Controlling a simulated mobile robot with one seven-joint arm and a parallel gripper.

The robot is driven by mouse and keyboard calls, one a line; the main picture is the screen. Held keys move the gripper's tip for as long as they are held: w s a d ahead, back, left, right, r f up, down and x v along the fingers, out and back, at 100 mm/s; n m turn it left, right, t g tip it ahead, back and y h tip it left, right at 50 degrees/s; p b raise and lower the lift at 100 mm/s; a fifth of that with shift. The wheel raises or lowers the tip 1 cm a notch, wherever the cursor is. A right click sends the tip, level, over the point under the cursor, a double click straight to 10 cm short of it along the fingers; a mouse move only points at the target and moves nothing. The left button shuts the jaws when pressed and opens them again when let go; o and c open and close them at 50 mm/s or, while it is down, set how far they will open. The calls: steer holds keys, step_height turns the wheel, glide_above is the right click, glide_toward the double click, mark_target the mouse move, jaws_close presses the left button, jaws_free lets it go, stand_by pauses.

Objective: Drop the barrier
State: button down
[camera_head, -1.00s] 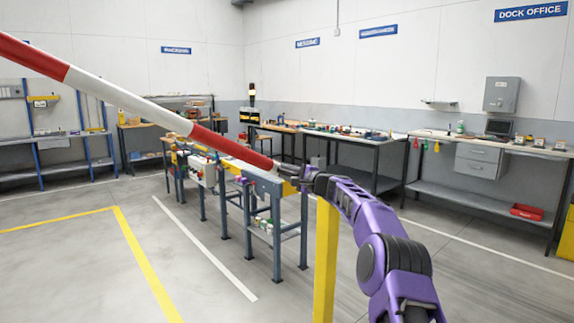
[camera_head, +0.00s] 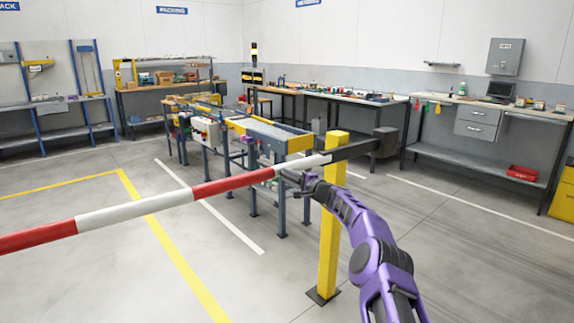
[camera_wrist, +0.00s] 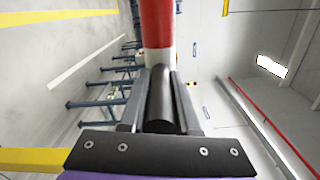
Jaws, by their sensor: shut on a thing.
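The barrier is a red and white boom (camera_head: 130,212) running from the left edge of the head view to a yellow post (camera_head: 329,230). A dark bar continues past the post to a dark counterweight block (camera_head: 384,142). The boom looks near level; its far left end is out of view. My gripper (camera_head: 287,177) is at the boom, a little left of the post. In the wrist view, its two fingers are shut on a dark round handle (camera_wrist: 160,105), with the red and white boom (camera_wrist: 157,25) just beyond. The fingertips are small in the head view.
A roller conveyor (camera_head: 268,134) with blue-grey legs stands behind the boom. Workbenches (camera_head: 360,103) line the back wall, and a counter (camera_head: 480,109) with a red tray (camera_head: 522,172) stands at right. The floor left of the post is open, with yellow and white lines.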

steer(key=shift+a+f, duration=0.1)
steer(key=shift+f, duration=0.95)
steer(key=shift+s+f, duration=0.1)
steer(key=shift+f, duration=0.15)
steer(key=c, duration=0.7)
jaws_free()
steer(key=shift+o, duration=0.2)
steer(key=shift+r, duration=0.1)
steer(key=p+v, duration=0.3)
steer(key=shift+r, duration=0.25)
steer(key=v, duration=1.4)
steer(key=shift+f, duration=0.25)
steer(key=shift+s, duration=0.1)
